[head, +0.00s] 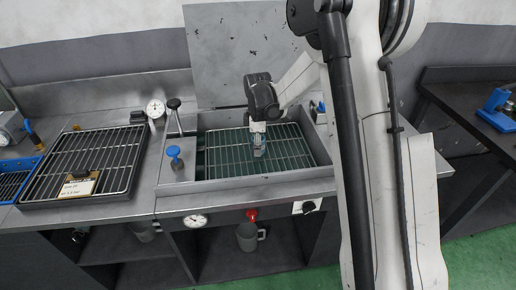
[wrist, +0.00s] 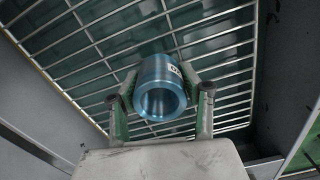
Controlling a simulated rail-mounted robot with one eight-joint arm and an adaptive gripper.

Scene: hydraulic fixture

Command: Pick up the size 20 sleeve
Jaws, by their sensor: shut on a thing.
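The sleeve (wrist: 160,88) is a short, hollow, shiny blue metal cylinder. A small white label with a dark mark shows on its side, too small to read for certain. My gripper (wrist: 160,98) is shut on it, with one finger on each side and green pads against its wall. In the wrist view its open end faces the camera. In the head view my gripper (head: 259,147) is over the wire rack of the sink, and the sleeve shows small and bluish there. I cannot tell whether the sleeve touches the rack.
The metal sink (head: 325,172) has walls around the wire rack (head: 290,150). A blue knob (head: 174,152) and a black-topped lever (head: 174,104) stand at its left. A gauge (head: 155,109) is behind them. A rack tray (head: 125,165) lies further left. A dark bench (head: 462,105) is at right.

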